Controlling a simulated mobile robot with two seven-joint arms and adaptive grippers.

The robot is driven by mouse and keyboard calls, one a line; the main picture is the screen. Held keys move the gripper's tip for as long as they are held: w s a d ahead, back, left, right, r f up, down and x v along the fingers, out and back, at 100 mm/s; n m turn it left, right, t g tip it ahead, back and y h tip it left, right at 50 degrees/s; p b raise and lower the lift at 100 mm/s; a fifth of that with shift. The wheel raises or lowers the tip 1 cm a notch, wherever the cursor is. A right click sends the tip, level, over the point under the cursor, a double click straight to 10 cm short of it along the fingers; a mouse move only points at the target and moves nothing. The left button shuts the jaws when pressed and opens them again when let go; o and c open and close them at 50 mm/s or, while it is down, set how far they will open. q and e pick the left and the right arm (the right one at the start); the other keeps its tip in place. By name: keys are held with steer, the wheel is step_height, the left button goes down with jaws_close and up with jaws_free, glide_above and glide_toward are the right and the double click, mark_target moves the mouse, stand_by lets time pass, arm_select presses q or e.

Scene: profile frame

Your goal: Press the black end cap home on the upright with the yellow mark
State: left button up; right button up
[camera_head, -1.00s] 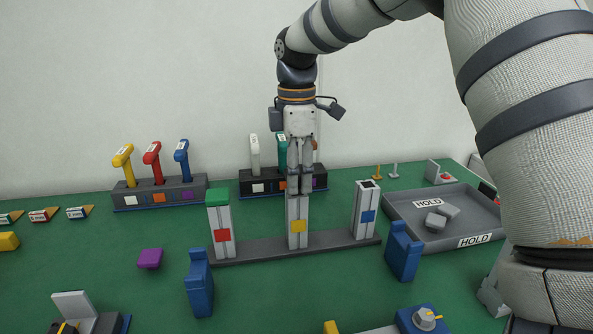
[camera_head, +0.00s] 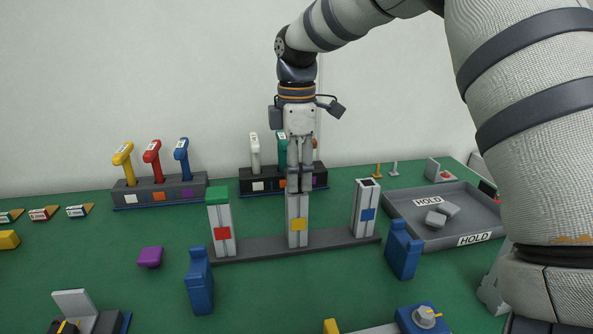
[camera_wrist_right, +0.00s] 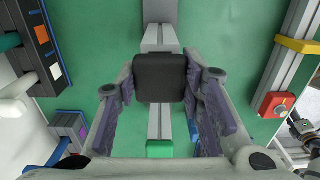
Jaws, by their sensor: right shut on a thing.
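The upright with the yellow mark (camera_head: 298,224) stands in the middle of a dark base bar (camera_head: 262,246). My right gripper (camera_head: 300,186) points straight down at its top. In the right wrist view the black end cap (camera_wrist_right: 160,77) is between the fingers of my right gripper, which is shut on it. The cap covers the top of the upright in that view. The fingers mostly hide the cap in the head view, so I cannot tell how far it is seated. My left gripper is not in view.
The red-marked upright (camera_head: 222,234) at left wears a green cap (camera_head: 217,195). The blue-marked upright (camera_head: 366,210) stands at right. Blue blocks (camera_head: 199,283) (camera_head: 404,250) stand in front. A tool rack (camera_head: 257,187) is close behind. A grey HOLD tray (camera_head: 425,245) lies at right.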

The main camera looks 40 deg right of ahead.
steer(key=shift+f, duration=1.15)
stand_by(0.4)
steer(key=o, duration=1)
step_height(320, 180, up, 12)
steer(key=shift+r, duration=0.1)
